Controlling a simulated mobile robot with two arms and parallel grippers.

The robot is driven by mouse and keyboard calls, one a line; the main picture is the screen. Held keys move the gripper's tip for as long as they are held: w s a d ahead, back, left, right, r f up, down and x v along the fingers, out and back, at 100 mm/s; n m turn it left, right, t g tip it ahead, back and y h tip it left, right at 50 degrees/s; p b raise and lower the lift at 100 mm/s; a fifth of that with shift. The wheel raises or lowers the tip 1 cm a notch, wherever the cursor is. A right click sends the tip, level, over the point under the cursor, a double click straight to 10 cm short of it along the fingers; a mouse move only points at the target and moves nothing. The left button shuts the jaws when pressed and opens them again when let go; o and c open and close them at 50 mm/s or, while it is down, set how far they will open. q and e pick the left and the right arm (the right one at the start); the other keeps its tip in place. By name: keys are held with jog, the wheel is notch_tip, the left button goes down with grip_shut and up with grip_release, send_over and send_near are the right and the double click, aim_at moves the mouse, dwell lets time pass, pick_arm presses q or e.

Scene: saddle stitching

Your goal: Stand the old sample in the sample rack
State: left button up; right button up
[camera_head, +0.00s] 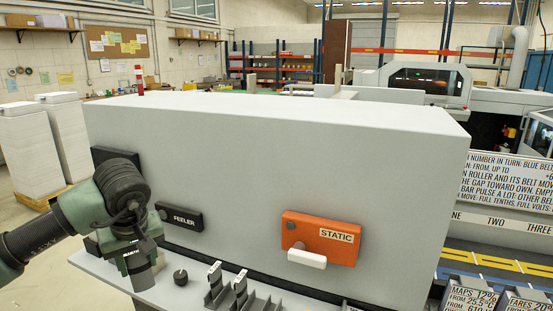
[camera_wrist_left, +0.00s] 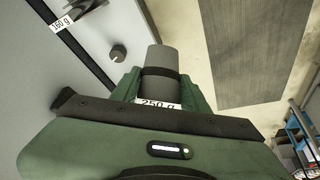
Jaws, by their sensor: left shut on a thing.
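My left gripper (camera_head: 140,268) hangs low at the left, in front of the grey machine housing. In the left wrist view its green fingers (camera_wrist_left: 160,90) are shut on a grey piece (camera_wrist_left: 163,60) with a dark band. A "250 g" label (camera_wrist_left: 160,104) shows at the base of that piece. I cannot tell whether this piece is the old sample. Black upright holders (camera_head: 216,290) with small white labels stand right of the gripper, cut off at the bottom edge. They may be the sample rack; I cannot tell. My right gripper is not in view.
The long grey housing (camera_head: 270,150) blocks the middle. A black FEELER block (camera_head: 180,217) and an orange STATIC box (camera_head: 320,238) stick out of its front. A small black knob (camera_head: 180,277) stands between gripper and holders. Printed stacks (camera_head: 470,293) lie at the lower right.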

pick_arm(q)
jog(key=s+d+f+m+h, duration=0.2)
jog(key=s+d+f+m, duration=0.5)
jog(key=s+d, duration=0.3)
jog(key=shift+s+d+f+t+h, duration=0.15)
jog(key=shift+s+f+t+h, duration=0.2)
jog(key=shift+s, duration=0.6)
